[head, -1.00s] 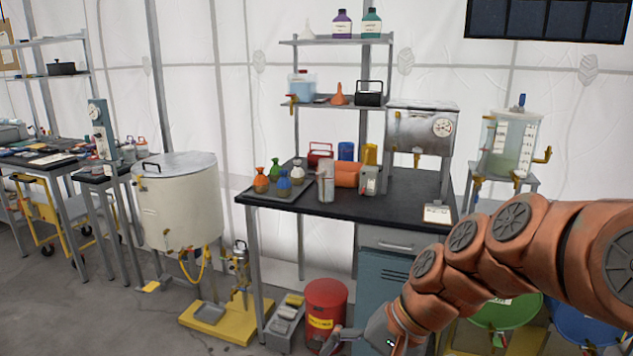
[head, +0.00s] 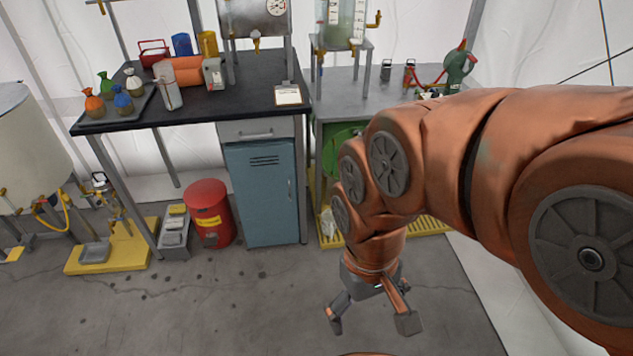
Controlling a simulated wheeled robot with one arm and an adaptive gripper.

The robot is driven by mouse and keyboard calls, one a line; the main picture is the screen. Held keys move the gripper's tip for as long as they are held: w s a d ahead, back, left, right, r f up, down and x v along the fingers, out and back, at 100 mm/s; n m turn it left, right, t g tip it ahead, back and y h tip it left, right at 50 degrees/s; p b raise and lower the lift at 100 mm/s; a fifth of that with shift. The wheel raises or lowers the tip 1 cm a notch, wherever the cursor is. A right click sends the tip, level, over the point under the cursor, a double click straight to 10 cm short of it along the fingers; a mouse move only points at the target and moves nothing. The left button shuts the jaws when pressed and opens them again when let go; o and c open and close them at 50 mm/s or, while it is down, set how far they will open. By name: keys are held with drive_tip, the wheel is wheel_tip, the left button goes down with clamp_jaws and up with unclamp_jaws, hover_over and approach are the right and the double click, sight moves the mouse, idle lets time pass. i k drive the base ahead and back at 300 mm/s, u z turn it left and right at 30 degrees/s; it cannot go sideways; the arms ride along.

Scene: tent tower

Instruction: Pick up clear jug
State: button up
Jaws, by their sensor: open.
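A clear jug (head: 168,93) stands upright on the black-topped bench (head: 225,102), near its front edge and left of the middle. It looks like a tall see-through vessel with a pale grey tint. My gripper (head: 368,328) hangs low over the floor, in front of and to the right of the bench. Its fingers are spread apart with nothing between them. It is far from the jug and well below the bench top.
An orange cylinder (head: 182,70) and a grey box (head: 213,74) are close behind and right. A red bin (head: 208,215) and blue cabinet (head: 262,190) stand below. The floor (head: 240,310) in front is clear.

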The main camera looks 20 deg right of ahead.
sight(328, 224)
drive_tip(key=z, duration=0.75)
drive_tip(key=k, duration=0.3)
drive_tip(key=u, duration=0.75)
drive_tip(key=i, duration=1.1)
drive_tip(key=u, duration=0.2)
